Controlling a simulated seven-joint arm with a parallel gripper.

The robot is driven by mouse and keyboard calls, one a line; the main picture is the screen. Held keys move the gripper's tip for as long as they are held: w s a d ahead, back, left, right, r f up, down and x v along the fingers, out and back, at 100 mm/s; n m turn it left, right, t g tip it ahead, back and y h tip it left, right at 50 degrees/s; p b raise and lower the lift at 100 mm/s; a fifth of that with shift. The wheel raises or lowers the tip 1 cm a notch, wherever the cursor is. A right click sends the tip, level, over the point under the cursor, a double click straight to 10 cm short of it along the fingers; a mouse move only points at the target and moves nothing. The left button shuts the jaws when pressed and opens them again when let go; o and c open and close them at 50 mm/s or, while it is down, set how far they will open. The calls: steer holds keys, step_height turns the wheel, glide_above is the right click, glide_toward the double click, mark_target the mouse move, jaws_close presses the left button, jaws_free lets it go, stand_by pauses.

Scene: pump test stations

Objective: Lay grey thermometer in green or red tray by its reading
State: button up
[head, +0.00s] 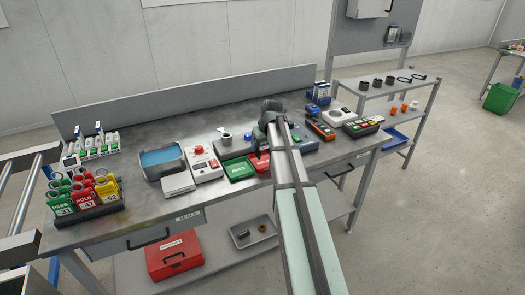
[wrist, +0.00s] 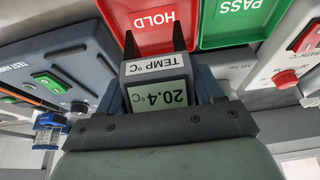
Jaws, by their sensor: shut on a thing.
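The grey thermometer (wrist: 157,93) is held between the two dark fingers of my gripper (wrist: 155,36) in the wrist view. Its label says TEMP °C, and its display, upside down in the picture, reads 20.4 °C. The red HOLD tray (wrist: 153,20) lies just beyond the fingertips. The green PASS tray (wrist: 240,22) is beside it on the right. In the head view my gripper (head: 263,147) is over the bench by the red tray (head: 259,164), with the green tray (head: 239,171) to the left. The thermometer cannot be made out in the head view.
A blue-grey test unit (wrist: 62,80) with a green switch stands left of my gripper in the wrist view. A white box with a red button (head: 202,160) stands left of the trays in the head view. A tag rack (head: 90,214) is at the bench's left end.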

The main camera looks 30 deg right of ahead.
steer(key=shift+f, duration=1.55)
steer(key=shift+f, duration=0.15)
steer(key=o, duration=1.3)
steer(key=v, duration=1.2)
